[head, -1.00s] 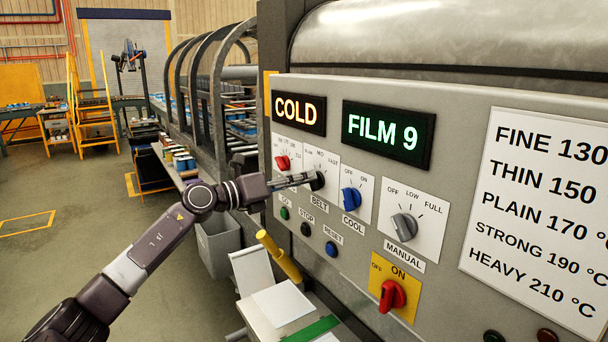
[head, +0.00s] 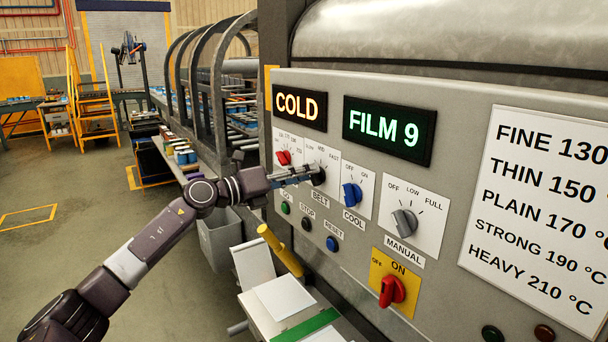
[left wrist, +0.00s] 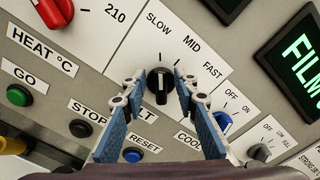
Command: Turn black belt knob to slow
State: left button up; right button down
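The black belt knob (head: 318,175) sits on the white SLOW–MID–FAST plate of the machine's front panel. In the left wrist view the knob (left wrist: 160,86) is between the two blue-padded fingers of my left gripper (left wrist: 158,88). The fingers are apart, with a gap visible on each side of the knob. The knob's raised bar runs nearly upright in that view; I cannot tell surely which mark it points to. In the head view my left gripper (head: 305,175) reaches the panel from the left and partly covers the belt plate. My right gripper is not in view.
The red heat knob (head: 283,157) is left of the belt knob and the blue cool knob (head: 351,196) right of it. Green, black and blue push buttons (head: 332,243) lie below. A grey manual knob (head: 404,222) and red switch (head: 391,290) are further right.

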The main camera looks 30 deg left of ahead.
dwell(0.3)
pick_arm(q)
jog(key=v, duration=1.2)
dwell(0.5)
jog(key=shift+f, duration=0.1)
dwell(0.3)
